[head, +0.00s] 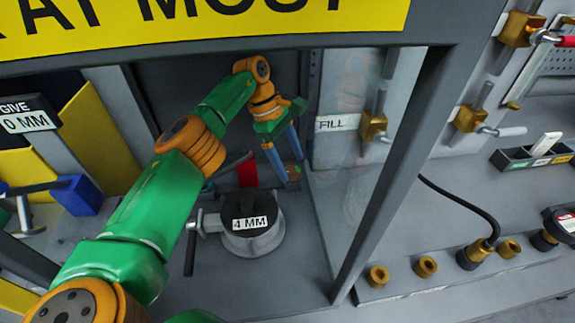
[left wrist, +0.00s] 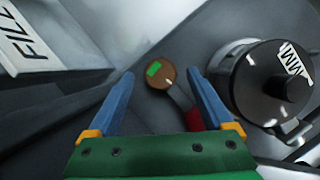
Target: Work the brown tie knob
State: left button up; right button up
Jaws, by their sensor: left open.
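The brown tie knob (left wrist: 166,82) is a small round knob with a green patch on its face, in the middle of the left wrist view. It sits at the end of a dark arm that has a red part (left wrist: 196,119). In the head view the knob (head: 294,173) shows only as a small brown patch by the fingertips. My left gripper (left wrist: 160,76) is open and empty, with its blue fingers on either side of the knob in the picture. I cannot tell whether they touch it. In the head view the left gripper (head: 283,172) points down at the back. My right gripper is not in view.
A round dark pot labelled 4 MM (head: 265,240) stands close by. A grey frame post (head: 385,180) and the FILL panel (head: 337,123) are to the right. Brass valves (head: 468,118) and a black hose (head: 465,200) lie beyond the post. A blue block (head: 78,195) is at left.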

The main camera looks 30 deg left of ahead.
pick_arm(q)
jog(key=s+d+r+b, duration=0.6)
jog(key=s+r, duration=0.5)
jog(key=s, duration=0.1)
jog(key=shift+s+r+b, duration=0.3)
jog(key=shift+s, duration=0.1)
